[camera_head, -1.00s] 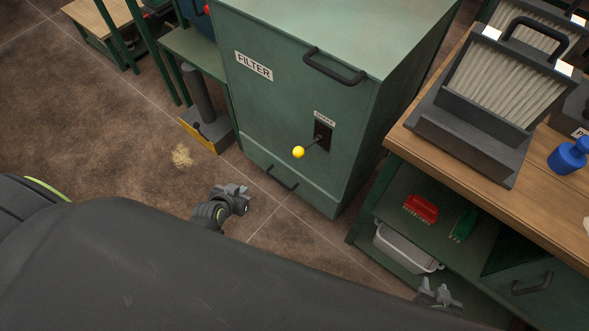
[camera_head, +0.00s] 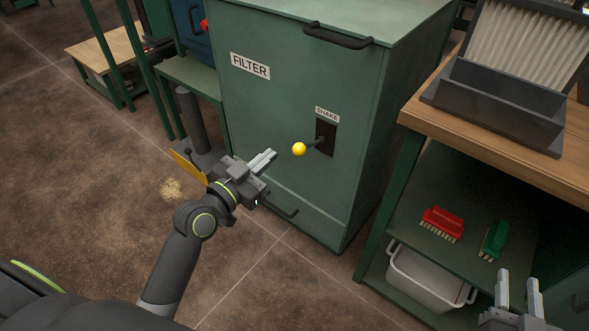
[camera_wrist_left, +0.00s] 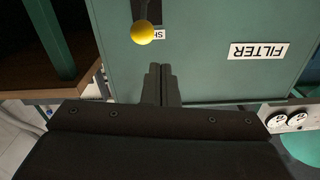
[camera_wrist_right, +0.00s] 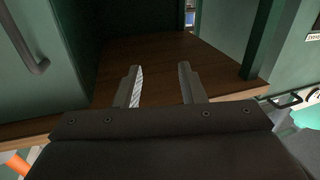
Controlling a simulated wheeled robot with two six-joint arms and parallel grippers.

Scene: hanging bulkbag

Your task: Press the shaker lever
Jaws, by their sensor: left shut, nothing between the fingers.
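The shaker lever is a dark rod with a yellow ball knob (camera_head: 299,149), sticking out of a black slot plate (camera_head: 326,138) under a SHAKE label on the green filter cabinet (camera_head: 270,110). The knob also shows at the top of the left wrist view (camera_wrist_left: 142,32). My left gripper (camera_head: 272,156) is shut and empty, its fingertips just left of the knob and apart from it. In the left wrist view its closed fingers (camera_wrist_left: 161,70) point at the cabinet front. My right gripper (camera_head: 518,275) is open and empty, low at the right by the workbench; its spread fingers show in the right wrist view (camera_wrist_right: 159,72).
A wooden-topped workbench (camera_head: 470,120) stands right of the cabinet, with a pleated filter in a dark tray (camera_head: 490,105) on it. Its shelf holds a red brush (camera_head: 442,223) and a green brush (camera_head: 494,240); a white bin (camera_head: 430,278) is below. The floor left of the cabinet is mostly open.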

